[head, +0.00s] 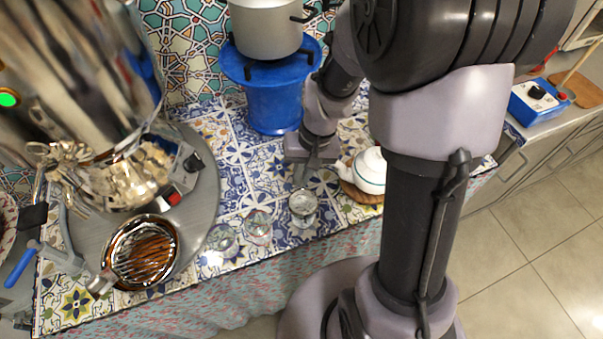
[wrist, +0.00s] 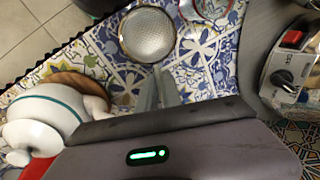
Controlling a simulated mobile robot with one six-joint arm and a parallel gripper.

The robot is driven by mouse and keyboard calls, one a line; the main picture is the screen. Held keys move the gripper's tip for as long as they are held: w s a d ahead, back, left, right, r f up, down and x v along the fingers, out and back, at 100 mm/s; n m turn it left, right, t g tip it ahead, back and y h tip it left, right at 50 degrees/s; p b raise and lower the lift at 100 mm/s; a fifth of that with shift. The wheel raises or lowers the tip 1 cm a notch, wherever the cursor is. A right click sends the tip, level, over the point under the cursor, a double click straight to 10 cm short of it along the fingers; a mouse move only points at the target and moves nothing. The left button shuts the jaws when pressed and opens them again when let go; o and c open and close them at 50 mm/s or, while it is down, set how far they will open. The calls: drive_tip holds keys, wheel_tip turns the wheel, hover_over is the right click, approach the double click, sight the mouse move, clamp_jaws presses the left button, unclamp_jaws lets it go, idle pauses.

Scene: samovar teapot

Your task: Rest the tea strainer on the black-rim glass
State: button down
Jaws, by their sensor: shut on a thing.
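My gripper (head: 302,172) points down over the tiled counter, left of the white teapot. Its fingers are shut on the tea strainer, which shows in the wrist view (wrist: 148,36) as a round silver mesh bowl just beyond the fingertips (wrist: 160,92). In the head view the strainer (head: 303,203) is small, at the right end of a row of glasses. I cannot tell whether it touches a glass below or hangs above one. Two clear glasses stand to its left, a middle one (head: 258,225) and a left one (head: 221,237). No black rim can be clearly made out.
The white teapot (head: 370,170) sits on a round wooden board (head: 362,196) close to the right of my gripper. A blue stand (head: 272,105) with a metal pot (head: 265,30) is behind. A large samovar (head: 75,90) on a grey tray (head: 205,190) fills the left.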

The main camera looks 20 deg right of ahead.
drive_tip(key=shift+f, duration=0.25)
drive_tip(key=c, duration=1.5)
unclamp_jaws()
drive_tip(key=shift+o, duration=0.2)
drive_tip(key=shift+r, duration=0.15)
